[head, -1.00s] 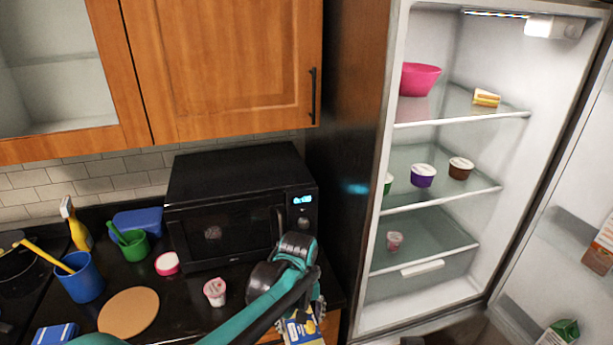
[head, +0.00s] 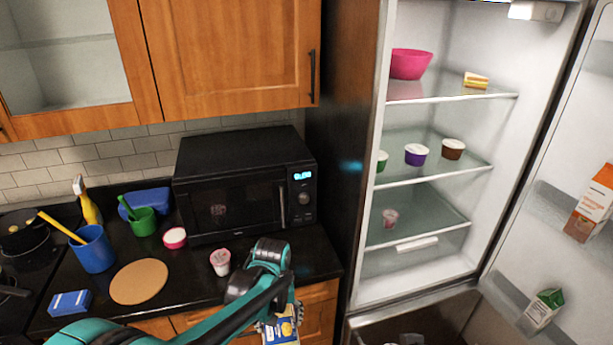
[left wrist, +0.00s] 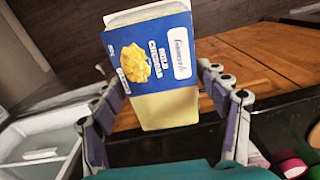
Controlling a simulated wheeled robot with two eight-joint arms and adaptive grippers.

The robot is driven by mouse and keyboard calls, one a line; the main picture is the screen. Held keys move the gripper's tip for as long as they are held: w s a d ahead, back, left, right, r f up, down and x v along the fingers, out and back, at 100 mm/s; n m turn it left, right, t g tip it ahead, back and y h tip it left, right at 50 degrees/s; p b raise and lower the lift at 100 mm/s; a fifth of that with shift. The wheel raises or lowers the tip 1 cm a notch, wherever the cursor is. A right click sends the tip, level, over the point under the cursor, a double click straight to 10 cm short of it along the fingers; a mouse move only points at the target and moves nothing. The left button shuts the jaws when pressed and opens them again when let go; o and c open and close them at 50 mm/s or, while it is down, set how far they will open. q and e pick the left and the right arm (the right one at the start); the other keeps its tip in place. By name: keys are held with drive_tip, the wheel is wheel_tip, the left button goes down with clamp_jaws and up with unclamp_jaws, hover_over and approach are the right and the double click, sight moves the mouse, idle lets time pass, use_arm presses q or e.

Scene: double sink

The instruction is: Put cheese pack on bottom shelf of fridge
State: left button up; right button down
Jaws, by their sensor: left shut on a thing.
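The cheese pack (head: 281,328) is blue and yellow with a picture of cheese on its label. My left gripper (head: 280,306) is shut on it in front of the counter's wooden drawers. The pack also shows close up in the left wrist view (left wrist: 155,65), between the two fingers of the left gripper (left wrist: 165,115). The fridge (head: 440,220) stands open on the right in the head view. Its bottom shelf (head: 415,222) bears a small pink cup (head: 390,218) and has free room beside it. My right gripper is not in view.
The fridge door (head: 560,170) is open to the right, with cartons in its racks. A black microwave (head: 245,180), a pink-white cup (head: 220,262) and a round board (head: 139,281) are on the counter. The fridge's side wall stands between counter and shelves.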

use_arm(q)
drive_tip(key=s+a+f+m+b, duration=0.1)
drive_tip(key=a+f+b, duration=0.3)
drive_tip(key=a+f, duration=0.6)
drive_tip(key=shift+s+a+f+m, duration=0.2)
drive_tip(key=shift+a+f+m, duration=0.1)
drive_tip(key=shift+m, duration=0.3)
